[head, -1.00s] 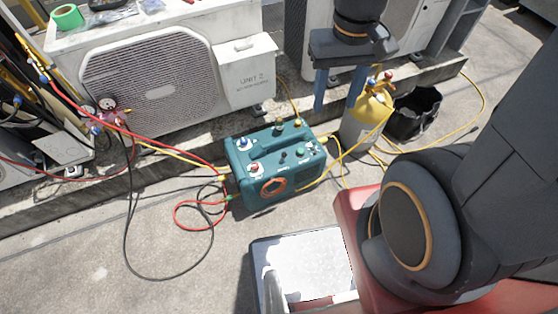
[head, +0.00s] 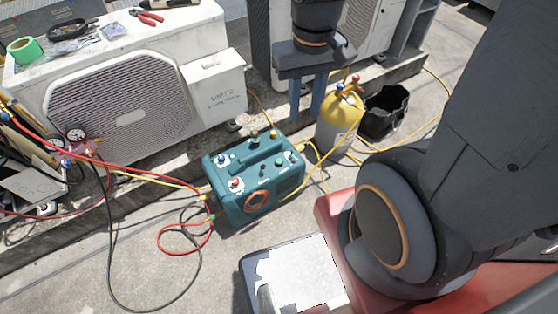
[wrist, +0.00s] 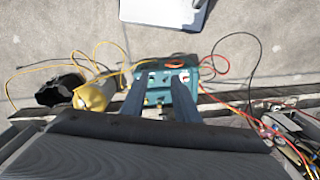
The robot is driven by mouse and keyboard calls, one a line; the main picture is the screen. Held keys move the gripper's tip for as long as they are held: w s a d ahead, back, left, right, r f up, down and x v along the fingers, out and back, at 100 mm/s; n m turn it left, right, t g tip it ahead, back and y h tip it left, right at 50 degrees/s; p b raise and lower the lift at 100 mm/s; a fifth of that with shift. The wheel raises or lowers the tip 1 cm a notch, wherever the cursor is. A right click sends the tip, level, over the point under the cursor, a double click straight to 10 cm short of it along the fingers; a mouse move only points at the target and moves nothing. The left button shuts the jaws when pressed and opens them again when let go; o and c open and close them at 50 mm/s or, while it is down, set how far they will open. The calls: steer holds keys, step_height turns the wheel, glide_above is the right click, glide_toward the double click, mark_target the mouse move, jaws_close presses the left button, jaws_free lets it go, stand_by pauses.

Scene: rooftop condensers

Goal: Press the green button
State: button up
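A teal machine (head: 232,203) with several knobs and buttons on its sloped panel stands on the concrete. A small green button (head: 281,162) shows on the right part of that panel; at this size I cannot tell its exact shape. My gripper (head: 305,103) hangs beyond the machine, up and right of the panel in the head view, pointing down. Its two blue-grey fingers are apart with nothing between them. In the wrist view my gripper (wrist: 158,88) is over the machine (wrist: 165,76), and the fingers hide part of it. I cannot pick out the green button there.
A yellow-topped cylinder (head: 338,113) and a black bucket (head: 385,113) stand right of the machine. Red and yellow hoses (head: 150,183) run left. Condenser Unit 2 (head: 135,110) is behind, with tools on top. A grey-white case (head: 300,275) lies in front.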

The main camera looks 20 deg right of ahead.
jaws_close()
stand_by(1.4)
